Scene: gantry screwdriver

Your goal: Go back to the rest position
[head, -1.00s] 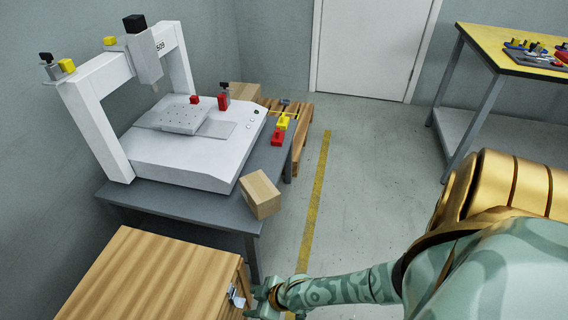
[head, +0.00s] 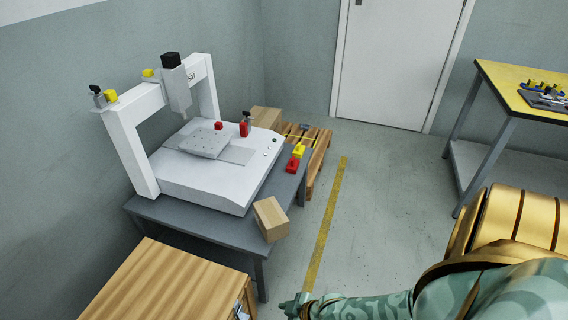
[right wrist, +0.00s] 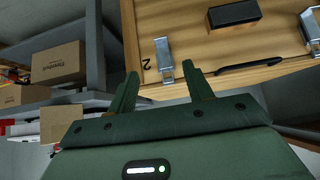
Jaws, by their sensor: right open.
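My right gripper (head: 290,309) shows at the bottom edge of the head view, at the end of my green arm. It is just right of the wooden cabinet (head: 165,285) and apart from its metal handle (head: 242,310). In the right wrist view the two dark green fingers of my right gripper (right wrist: 160,68) are spread, with nothing between them. My left gripper is not in view.
A white gantry machine (head: 215,187) stands on a grey table (head: 180,222). A cardboard box (head: 271,218) sits at the table's right edge. A yellow-topped bench (head: 500,82) is at the right. Open floor (head: 375,210) lies between them.

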